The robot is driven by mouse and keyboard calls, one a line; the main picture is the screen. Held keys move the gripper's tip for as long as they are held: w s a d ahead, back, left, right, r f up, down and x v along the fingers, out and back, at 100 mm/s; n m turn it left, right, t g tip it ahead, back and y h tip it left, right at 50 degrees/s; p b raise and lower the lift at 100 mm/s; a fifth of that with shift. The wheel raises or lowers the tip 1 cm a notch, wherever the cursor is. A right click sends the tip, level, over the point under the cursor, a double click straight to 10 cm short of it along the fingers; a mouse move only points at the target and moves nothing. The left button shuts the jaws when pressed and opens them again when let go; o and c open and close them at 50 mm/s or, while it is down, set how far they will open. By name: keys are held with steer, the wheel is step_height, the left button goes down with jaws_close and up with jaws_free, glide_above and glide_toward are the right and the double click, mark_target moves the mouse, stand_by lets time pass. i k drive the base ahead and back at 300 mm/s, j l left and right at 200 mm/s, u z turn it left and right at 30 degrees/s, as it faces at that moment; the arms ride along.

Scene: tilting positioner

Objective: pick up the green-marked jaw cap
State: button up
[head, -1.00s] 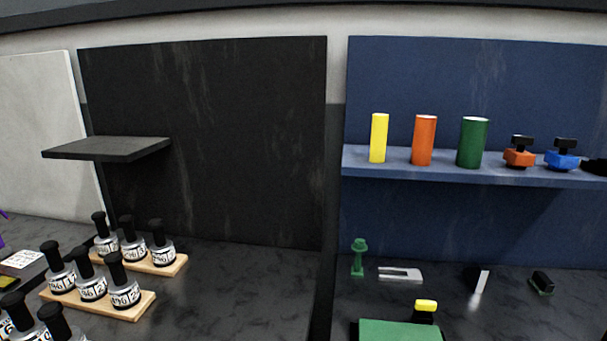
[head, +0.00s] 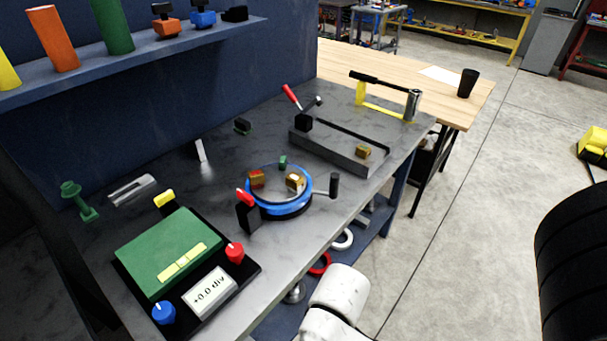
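My gripper is not in view.
A green-topped device (head: 150,244) with red and blue knobs stands front left. A grey rail fixture (head: 340,150) with a red-handled lever is behind right. A green post (head: 80,200) and a slotted metal plate (head: 132,189) lie left. Open floor (head: 450,230) lies right.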

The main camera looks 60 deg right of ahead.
mark_target(362, 150)
steer(key=z, duration=1.5)
